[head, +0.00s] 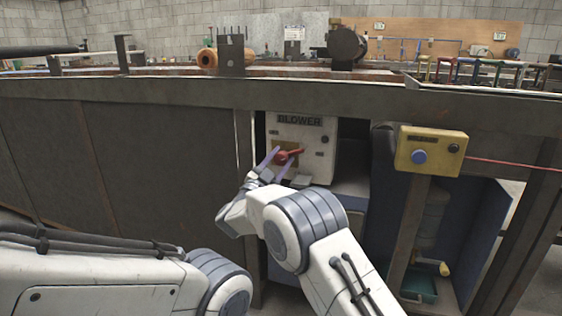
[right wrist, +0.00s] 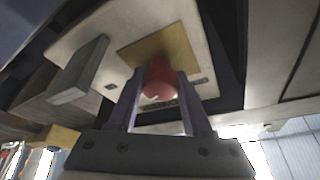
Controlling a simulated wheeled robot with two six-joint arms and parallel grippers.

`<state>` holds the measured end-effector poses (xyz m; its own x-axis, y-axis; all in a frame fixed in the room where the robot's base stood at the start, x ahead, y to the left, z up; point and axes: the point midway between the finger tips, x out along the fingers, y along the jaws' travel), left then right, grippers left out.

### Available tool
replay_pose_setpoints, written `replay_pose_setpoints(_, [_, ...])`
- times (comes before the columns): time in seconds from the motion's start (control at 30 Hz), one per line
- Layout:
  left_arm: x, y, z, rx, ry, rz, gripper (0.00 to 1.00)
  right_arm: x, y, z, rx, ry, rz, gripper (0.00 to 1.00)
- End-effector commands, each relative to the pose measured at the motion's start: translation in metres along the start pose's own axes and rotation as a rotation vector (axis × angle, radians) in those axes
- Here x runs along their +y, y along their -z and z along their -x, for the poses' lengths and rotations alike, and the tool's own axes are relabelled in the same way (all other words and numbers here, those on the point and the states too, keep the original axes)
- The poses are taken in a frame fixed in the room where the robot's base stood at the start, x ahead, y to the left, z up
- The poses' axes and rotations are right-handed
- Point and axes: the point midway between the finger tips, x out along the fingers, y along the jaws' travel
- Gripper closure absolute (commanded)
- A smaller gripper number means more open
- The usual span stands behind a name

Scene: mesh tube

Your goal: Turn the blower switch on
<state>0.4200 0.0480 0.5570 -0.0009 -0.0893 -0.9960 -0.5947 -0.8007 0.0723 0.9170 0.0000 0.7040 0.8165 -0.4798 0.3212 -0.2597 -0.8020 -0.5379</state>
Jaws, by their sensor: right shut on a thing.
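The blower box (head: 310,135) is a pale panel labelled BLOWER, set in an opening under the bench edge. Its red switch handle (head: 293,153) sits on a brass plate in the middle of the panel. My right gripper (head: 280,160) is at the panel with its purple fingers on either side of the red handle. In the right wrist view the red handle (right wrist: 165,78) is between the two fingers (right wrist: 160,100), which are shut on it, and the brass plate (right wrist: 150,48) is behind it. My left gripper is not in view; only my left arm shows at the lower left.
A yellow box (head: 430,152) with a blue button stands on a post to the right of the blower box. The long dark bench edge (head: 180,98) runs above. A grey block (right wrist: 78,72) sticks out from the panel in the right wrist view.

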Motion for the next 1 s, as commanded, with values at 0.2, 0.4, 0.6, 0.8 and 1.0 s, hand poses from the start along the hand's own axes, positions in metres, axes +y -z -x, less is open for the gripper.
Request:
replay_pose_setpoints(0.2, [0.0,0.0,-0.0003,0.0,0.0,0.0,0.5,-0.0029,0.0032,0.0009,0.007,-0.045,-0.121,1.0])
replay_pose_setpoints(0.4, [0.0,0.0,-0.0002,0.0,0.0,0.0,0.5,-0.0022,0.0038,0.0004,0.009,-0.081,-0.204,1.0])
replay_pose_setpoints(0.6, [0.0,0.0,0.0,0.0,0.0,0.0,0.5,-0.0015,0.0039,0.0001,0.009,-0.106,-0.261,1.0])
replay_pose_setpoints(0.8, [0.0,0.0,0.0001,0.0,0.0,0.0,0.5,-0.001,0.0039,-0.0002,0.009,-0.122,-0.296,1.0])
replay_pose_setpoints(1.0, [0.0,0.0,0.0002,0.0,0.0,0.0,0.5,-0.0005,0.0037,-0.0003,0.009,-0.13,-0.314,1.0])
